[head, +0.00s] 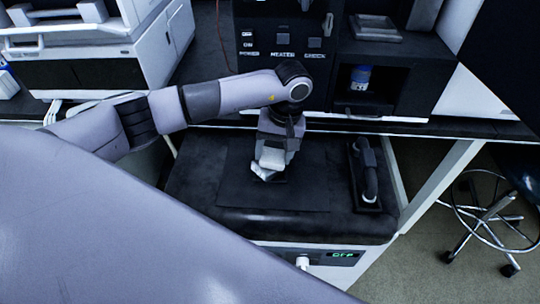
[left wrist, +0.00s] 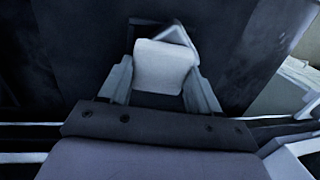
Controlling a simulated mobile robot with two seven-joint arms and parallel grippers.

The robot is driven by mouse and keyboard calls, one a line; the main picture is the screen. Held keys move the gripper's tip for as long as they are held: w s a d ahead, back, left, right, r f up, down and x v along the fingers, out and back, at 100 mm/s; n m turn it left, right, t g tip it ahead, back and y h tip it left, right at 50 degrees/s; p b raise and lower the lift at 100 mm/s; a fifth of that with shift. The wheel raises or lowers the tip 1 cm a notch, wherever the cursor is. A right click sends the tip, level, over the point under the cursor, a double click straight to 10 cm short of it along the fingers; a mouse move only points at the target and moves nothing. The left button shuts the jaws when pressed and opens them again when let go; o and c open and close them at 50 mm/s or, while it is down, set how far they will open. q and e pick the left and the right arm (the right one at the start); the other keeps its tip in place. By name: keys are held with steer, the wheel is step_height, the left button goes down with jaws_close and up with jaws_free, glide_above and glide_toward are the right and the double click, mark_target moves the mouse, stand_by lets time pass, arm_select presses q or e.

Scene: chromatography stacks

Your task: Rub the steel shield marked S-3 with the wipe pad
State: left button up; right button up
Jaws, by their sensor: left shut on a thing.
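My left gripper (head: 272,166) points down over a black-topped unit and is shut on the white wipe pad (head: 268,158). In the left wrist view the pad (left wrist: 166,66) sits between the two fingers. A small pale grey-edged piece shows just beyond the pad there; I cannot tell what it is. Below the gripper is a dark flat square panel (head: 235,190) on the unit's top; I cannot tell whether the pad touches it. No S-3 mark is readable, and I cannot pick out the steel shield. My right gripper is not in view.
A black handle (head: 367,172) stands at the right of the unit's top (head: 350,225). Behind are a black instrument (head: 283,25) with switches and a recess holding a blue-capped bottle (head: 360,78). A white instrument (head: 95,70) is at left, a wheeled stool (head: 490,215) at right.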

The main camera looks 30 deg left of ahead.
arm_select(q)
steer(key=shift+w+d+r+p, duration=0.15)
steer(key=shift+r+p, duration=0.25)
steer(key=shift+r, duration=0.55)
steer(key=shift+w+r+p, duration=0.3)
steer(key=shift+r+p, duration=0.15)
steer(key=shift+r, duration=0.55)
steer(key=shift+w+d+r+p, duration=0.15)
steer(key=shift+r+p, duration=0.25)
steer(key=shift+r, duration=0.55)
steer(key=shift+w+a, duration=0.1)
steer(key=shift+w+r+p, duration=0.15)
steer(key=shift+r+p, duration=0.15)
steer(key=shift+r, duration=0.45)
steer(key=shift+w+r+p, duration=0.15)
steer(key=shift+r+p, duration=0.15)
steer(key=shift+r, duration=0.45)
